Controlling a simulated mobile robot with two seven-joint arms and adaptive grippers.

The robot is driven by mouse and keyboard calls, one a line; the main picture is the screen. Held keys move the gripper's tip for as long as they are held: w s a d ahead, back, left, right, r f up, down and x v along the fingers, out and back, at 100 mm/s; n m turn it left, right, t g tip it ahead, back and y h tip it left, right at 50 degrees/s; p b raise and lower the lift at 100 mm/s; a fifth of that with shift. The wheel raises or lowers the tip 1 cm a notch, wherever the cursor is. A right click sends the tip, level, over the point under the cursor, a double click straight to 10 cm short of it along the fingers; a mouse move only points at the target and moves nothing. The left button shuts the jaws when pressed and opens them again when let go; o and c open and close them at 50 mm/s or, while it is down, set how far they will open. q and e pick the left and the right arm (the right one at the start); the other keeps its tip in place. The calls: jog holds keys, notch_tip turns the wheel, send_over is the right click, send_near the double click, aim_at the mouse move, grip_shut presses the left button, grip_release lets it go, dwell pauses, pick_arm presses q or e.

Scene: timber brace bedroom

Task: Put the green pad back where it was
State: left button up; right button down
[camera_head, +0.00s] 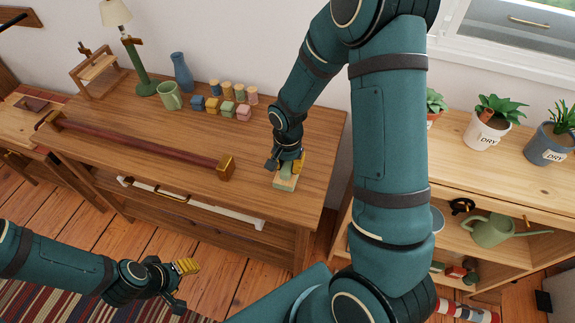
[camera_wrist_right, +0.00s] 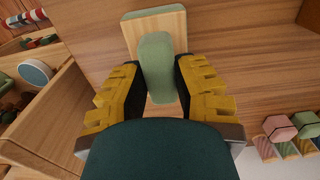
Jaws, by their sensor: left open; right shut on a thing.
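The green pad (camera_wrist_right: 157,65) is a rounded, elongated block between the fingers of my right gripper (camera_wrist_right: 160,88). It also shows in the head view (camera_head: 288,170), partly covered by the gripper. My right gripper (camera_head: 290,163) is shut on it near the right end of the wooden table. A small pale wooden block (camera_wrist_right: 165,25) with a green edge lies directly below the pad; in the head view the block (camera_head: 285,184) sits on the tabletop. I cannot tell whether pad and block touch. My left gripper (camera_head: 182,282) is open and empty, low in front of the table.
The table (camera_head: 270,115) also holds a dark red bar (camera_head: 140,143) with brass ends, a row of small coloured blocks (camera_head: 228,108), a green mug (camera_head: 169,96), a blue vase (camera_head: 182,72) and a lamp (camera_head: 138,60). A shelf with potted plants (camera_head: 487,125) stands right.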

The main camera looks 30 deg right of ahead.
aim_at(287, 165)
jog(key=shift+f, duration=0.15)
jog(key=c, duration=0.8)
grip_release()
jog(key=shift+c, duration=0.2)
jog(key=shift+r, duration=0.2)
notch_tip(287, 165, up, 12)
jog(key=p, duration=0.3)
